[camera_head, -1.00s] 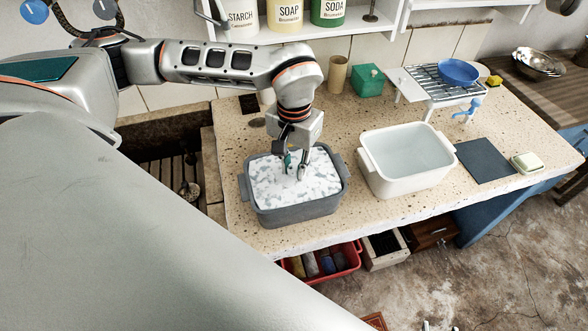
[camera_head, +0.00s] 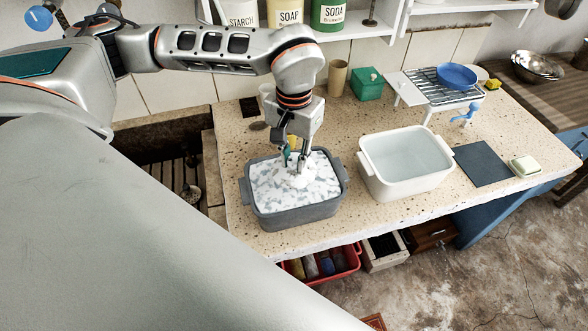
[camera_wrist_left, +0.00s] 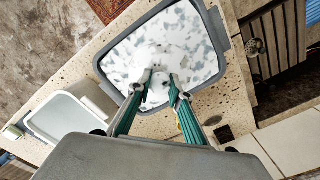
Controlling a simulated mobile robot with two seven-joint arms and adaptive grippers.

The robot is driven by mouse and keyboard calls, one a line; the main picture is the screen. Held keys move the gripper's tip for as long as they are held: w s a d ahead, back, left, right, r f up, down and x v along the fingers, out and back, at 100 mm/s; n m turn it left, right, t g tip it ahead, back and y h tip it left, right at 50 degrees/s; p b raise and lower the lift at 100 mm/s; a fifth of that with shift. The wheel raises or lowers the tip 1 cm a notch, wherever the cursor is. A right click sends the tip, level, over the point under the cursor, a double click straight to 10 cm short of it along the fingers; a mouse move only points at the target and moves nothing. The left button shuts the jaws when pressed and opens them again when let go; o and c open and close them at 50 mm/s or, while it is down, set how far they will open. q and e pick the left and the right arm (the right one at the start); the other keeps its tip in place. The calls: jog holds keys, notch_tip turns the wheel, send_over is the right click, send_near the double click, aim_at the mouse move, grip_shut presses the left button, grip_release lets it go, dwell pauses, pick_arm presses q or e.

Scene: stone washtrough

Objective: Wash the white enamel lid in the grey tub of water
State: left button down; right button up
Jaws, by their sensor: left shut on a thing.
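The grey tub (camera_head: 298,215) stands on the speckled stone counter, filled with water under patchy white foam (camera_head: 268,185). My left gripper (camera_head: 295,164) reaches down into it from above, near the back middle. In the left wrist view its green-sided fingers (camera_wrist_left: 160,80) are closed around a small white piece (camera_wrist_left: 156,94) at foam level. This fits the grip of the white enamel lid; the rest of the lid blends into the foam, so its outline and tilt cannot be told. My right gripper is not in view.
A white tub (camera_head: 372,176) of clear water stands close to the right. Beyond it are a dark mat (camera_head: 482,163), a soap dish (camera_head: 524,165) and a rack (camera_head: 424,84) with a blue bowl (camera_head: 457,75). A green box (camera_head: 367,85) and beige cup (camera_head: 338,76) stand behind.

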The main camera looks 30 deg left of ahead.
pick_arm(q)
jog(key=shift+r, duration=0.1)
dwell(0.5)
jog(key=shift+r, duration=1.9)
